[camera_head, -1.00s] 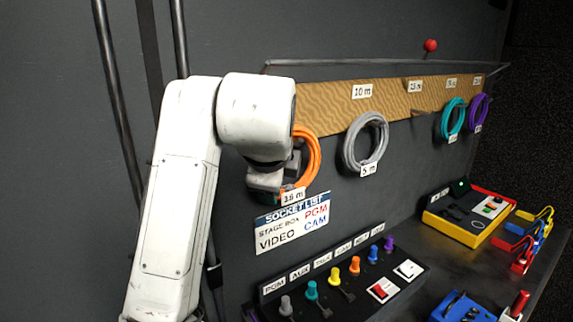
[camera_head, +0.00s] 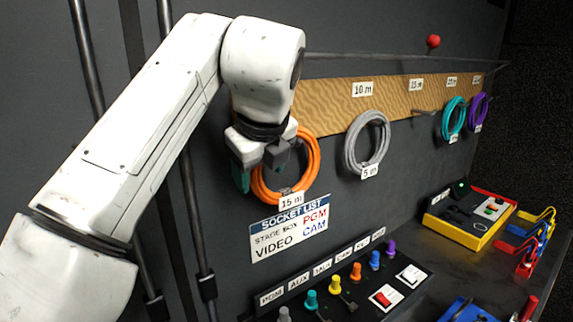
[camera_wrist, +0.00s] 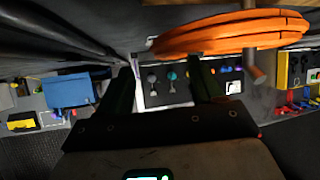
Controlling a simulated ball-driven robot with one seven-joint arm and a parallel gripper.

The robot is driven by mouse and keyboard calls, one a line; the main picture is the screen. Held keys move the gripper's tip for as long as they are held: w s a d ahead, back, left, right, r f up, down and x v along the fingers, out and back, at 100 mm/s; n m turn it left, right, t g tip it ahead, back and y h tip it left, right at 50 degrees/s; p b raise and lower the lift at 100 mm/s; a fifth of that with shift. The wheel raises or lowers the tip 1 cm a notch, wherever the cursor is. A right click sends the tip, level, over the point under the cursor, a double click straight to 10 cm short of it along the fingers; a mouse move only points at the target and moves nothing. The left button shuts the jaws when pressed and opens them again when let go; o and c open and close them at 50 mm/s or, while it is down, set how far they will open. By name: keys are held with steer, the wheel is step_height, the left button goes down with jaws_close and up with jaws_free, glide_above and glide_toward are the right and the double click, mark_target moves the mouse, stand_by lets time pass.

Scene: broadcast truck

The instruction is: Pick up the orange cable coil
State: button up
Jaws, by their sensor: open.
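The orange cable coil (camera_head: 314,160) hangs on the wall board at the left, with a "15 m" tag at its bottom. My gripper (camera_head: 262,172) is in front of the coil's left part and hides some of it. In the wrist view the coil (camera_wrist: 230,36) crosses the top right, beyond the fingertips. My gripper also shows there (camera_wrist: 163,72), its two fingers apart with nothing between them. The coil does not appear to lie between the fingers; whether a finger touches it I cannot tell.
A grey coil (camera_head: 366,145) hangs to the right, with teal (camera_head: 453,120) and purple (camera_head: 478,112) coils farther along. A socket list sign (camera_head: 289,229) is below the orange coil. A panel of coloured knobs (camera_head: 335,284) stands lower down.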

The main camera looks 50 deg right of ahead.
mark_target(261, 185)
steer(key=shift+d+p+x, duration=0.1)
steer(key=shift+p+x, duration=0.15)
steer(key=shift+x, duration=1.2)
steer(key=shift+d+p+x, duration=0.15)
steer(key=shift+p+x, duration=0.1)
steer(key=shift+x, duration=1.2)
steer(key=shift+s, duration=0.1)
steer(key=shift+r, duration=0.1)
steer(key=shift+c, duration=0.5)
jaws_close()
